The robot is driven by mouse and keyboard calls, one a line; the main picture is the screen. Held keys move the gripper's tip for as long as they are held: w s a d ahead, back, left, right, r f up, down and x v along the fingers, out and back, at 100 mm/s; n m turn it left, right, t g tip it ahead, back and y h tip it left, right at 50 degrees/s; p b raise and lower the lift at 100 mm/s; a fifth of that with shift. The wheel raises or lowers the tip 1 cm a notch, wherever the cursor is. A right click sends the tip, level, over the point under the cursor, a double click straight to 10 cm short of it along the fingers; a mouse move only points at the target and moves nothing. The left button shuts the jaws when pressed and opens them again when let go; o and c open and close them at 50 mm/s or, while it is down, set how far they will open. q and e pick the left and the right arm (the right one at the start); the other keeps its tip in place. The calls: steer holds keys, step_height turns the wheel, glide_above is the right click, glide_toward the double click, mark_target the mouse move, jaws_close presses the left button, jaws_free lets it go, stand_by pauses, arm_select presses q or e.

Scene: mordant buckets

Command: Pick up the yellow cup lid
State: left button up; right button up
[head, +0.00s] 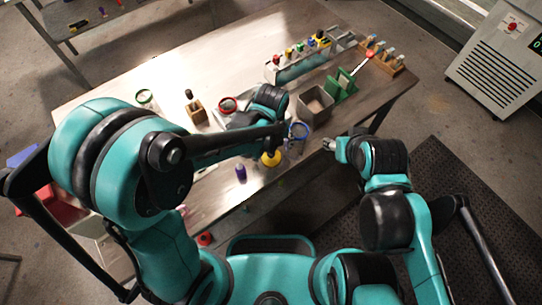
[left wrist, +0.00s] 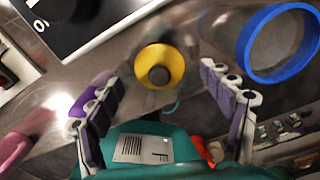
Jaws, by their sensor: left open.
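The yellow cup lid (head: 271,158) lies near the front edge of the table (head: 222,205), partly covered by my left arm in the head view. In the left wrist view the yellow lid (left wrist: 160,65) is a round disc with a dark knob in its middle. My left gripper (left wrist: 159,76) is open, with one finger on each side of the lid and nothing held. Whether the fingers are level with the lid is unclear. My right gripper (head: 331,144) is off the front edge of the table, small in view; its jaws are not clear.
A blue ring (head: 299,131) is right of the lid; it also shows in the left wrist view (left wrist: 280,42). A purple item (head: 241,173) stands left of the lid. A grey bin (head: 317,104), a green rack (head: 341,86) and a row of coloured-top bottles (head: 300,58) stand farther back.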

arm_select(q)
steer(key=shift+f, duration=0.8)
steer(key=c, duration=1.1)
steer(key=shift+r, duration=0.1)
steer(key=shift+c, duration=0.2)
